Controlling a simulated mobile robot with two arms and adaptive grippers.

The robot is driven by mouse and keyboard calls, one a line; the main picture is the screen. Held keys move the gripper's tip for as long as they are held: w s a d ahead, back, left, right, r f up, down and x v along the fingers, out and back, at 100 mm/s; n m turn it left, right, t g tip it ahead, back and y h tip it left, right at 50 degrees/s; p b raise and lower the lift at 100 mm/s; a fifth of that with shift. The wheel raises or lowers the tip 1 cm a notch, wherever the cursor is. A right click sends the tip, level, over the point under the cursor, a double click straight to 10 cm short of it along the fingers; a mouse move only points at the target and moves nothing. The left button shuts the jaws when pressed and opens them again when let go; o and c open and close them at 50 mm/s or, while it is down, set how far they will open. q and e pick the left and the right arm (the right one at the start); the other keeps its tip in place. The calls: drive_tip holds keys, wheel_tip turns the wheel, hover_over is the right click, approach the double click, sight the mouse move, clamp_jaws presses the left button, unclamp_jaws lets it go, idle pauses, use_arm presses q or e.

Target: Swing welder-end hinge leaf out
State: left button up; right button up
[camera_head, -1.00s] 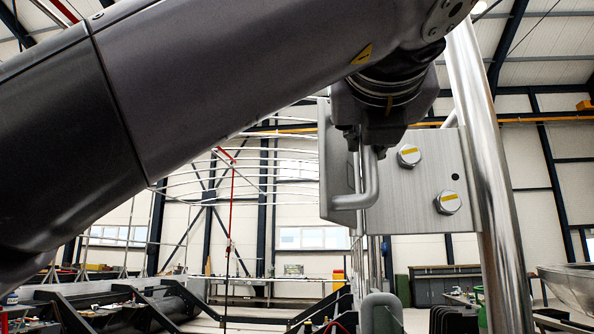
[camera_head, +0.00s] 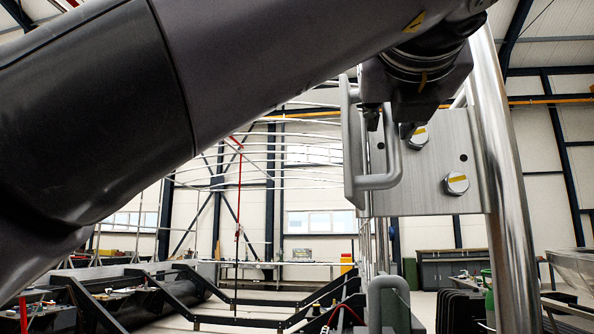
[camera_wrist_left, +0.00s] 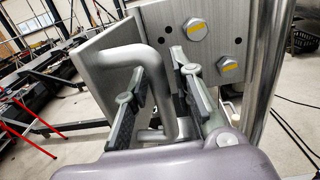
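The hinge leaf (camera_head: 349,150) is a grey metal plate seen nearly edge-on, left of the fixed bolted plate (camera_head: 436,150). A bent tubular handle (camera_head: 394,155) stands on the leaf. My left gripper (camera_head: 388,118) reaches down to the handle from above right. In the left wrist view the leaf (camera_wrist_left: 108,62) stands at an angle to the bolted plate. There the handle (camera_wrist_left: 158,68) runs between the two fingers of my left gripper (camera_wrist_left: 160,62), which stand apart with some gap around the tube. Contact is unclear. My right gripper is out of view.
A shiny vertical post (camera_head: 505,180) stands just right of the bolted plate. Two hex bolts (camera_head: 456,183) with yellow marks stick out of the plate. A grey rounded bracket (camera_head: 388,300) is below. Dark frames (camera_head: 190,290) lie on the floor at left.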

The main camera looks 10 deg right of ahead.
use_arm(q)
drive_tip(key=shift+o, duration=1)
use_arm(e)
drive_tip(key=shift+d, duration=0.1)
use_arm(q)
drive_tip(key=v, duration=1.2)
